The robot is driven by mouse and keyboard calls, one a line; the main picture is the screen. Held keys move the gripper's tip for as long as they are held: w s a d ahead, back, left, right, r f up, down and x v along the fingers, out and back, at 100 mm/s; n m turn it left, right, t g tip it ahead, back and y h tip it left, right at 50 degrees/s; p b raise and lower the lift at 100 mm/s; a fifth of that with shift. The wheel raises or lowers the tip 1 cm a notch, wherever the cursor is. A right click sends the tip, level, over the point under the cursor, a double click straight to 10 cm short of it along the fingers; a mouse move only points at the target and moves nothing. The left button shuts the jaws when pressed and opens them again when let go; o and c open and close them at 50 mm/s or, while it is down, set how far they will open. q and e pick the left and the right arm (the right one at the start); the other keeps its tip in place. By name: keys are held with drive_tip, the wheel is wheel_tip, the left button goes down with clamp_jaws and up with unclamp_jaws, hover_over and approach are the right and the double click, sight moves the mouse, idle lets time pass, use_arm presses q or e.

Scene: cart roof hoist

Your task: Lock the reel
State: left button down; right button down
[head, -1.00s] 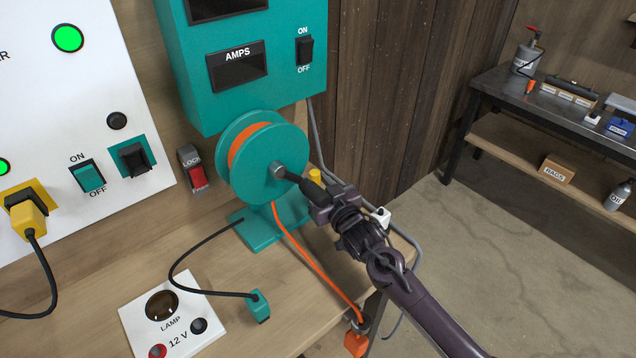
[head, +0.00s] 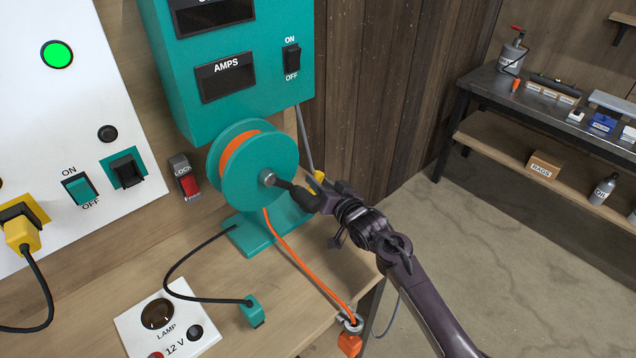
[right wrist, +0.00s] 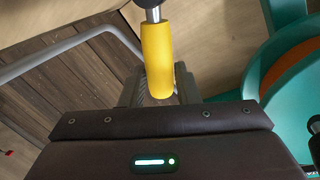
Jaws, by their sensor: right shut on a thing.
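The teal reel (head: 253,165) with orange cable stands on the bench below the teal meter box. Its crank reaches right from the hub to a yellow handle (head: 318,181), also seen in the right wrist view (right wrist: 157,60). My right gripper (head: 322,194) is at this handle and shut on it; the fingers partly hide it. The lock switch (head: 186,178), with a red rocker in a grey housing, is on the wall left of the reel, apart from my gripper. I cannot tell which side of it is pressed. My left gripper is not in view.
The orange cable (head: 298,263) runs down to an orange block (head: 350,343) at the bench edge. A lamp panel (head: 165,320) and a teal plug (head: 251,311) on a black cord lie in front. A white switch panel (head: 75,110) is at left. Floor at right is clear.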

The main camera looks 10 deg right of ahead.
drive_tip(key=c, duration=1.1)
unclamp_jaws()
wheel_tip(320, 180, up, 20)
drive_tip(key=b, duration=0.3)
